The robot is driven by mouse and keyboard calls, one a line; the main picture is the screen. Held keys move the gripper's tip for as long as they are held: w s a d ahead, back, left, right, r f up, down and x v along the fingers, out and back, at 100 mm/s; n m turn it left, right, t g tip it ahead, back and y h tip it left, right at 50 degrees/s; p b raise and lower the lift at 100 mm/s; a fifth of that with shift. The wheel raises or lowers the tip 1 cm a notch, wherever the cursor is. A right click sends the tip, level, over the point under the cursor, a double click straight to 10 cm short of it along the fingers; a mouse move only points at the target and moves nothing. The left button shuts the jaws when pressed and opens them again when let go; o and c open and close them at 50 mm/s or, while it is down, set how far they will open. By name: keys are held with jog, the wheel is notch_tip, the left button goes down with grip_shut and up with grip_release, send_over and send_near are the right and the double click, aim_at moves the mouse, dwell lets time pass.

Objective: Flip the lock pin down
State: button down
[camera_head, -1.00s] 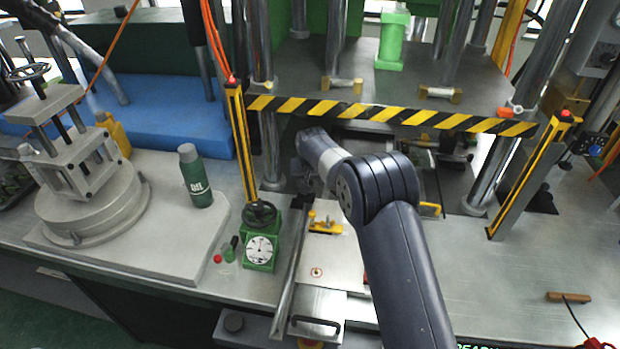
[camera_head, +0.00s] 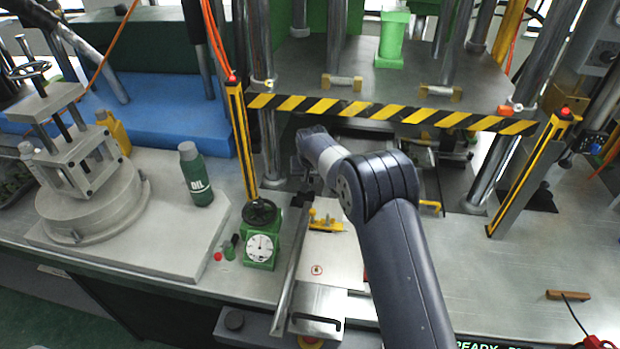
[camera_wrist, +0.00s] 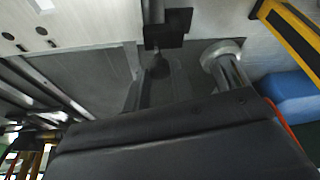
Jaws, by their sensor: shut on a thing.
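My gripper (camera_head: 303,174) is low at the left side of the press opening, beside the left column's foot, and its jaws look closed. A small dark part at the jaws, which I take to be the lock pin, is mostly hidden by my wrist, so its tilt cannot be told. In the wrist view my dark gripper body fills the lower middle, and a dark square piece (camera_wrist: 168,28) shows above it. A light mold plate (camera_head: 335,258) with a yellow fitting (camera_head: 326,221) lies in front of the gripper.
A striped barrier bar (camera_head: 390,112) crosses above my arm. A green gauge box (camera_head: 261,240) and a green oil bottle (camera_head: 196,174) stand to the left. A yellow post (camera_head: 241,140) rises close to my gripper. The bench at right is mostly clear.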

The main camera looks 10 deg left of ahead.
notch_tip(320, 180, down, 3)
jog(key=b, duration=0.2)
jog(key=shift+r+b, duration=0.15)
jog(key=shift+b, duration=0.15)
jog(key=shift+s, duration=0.1)
jog(key=c, duration=1.3)
grip_release()
jog(key=shift+o, duration=0.5)
jog(key=b+v, duration=0.2)
jog(key=v, duration=0.8)
jog(key=shift+r, duration=0.4)
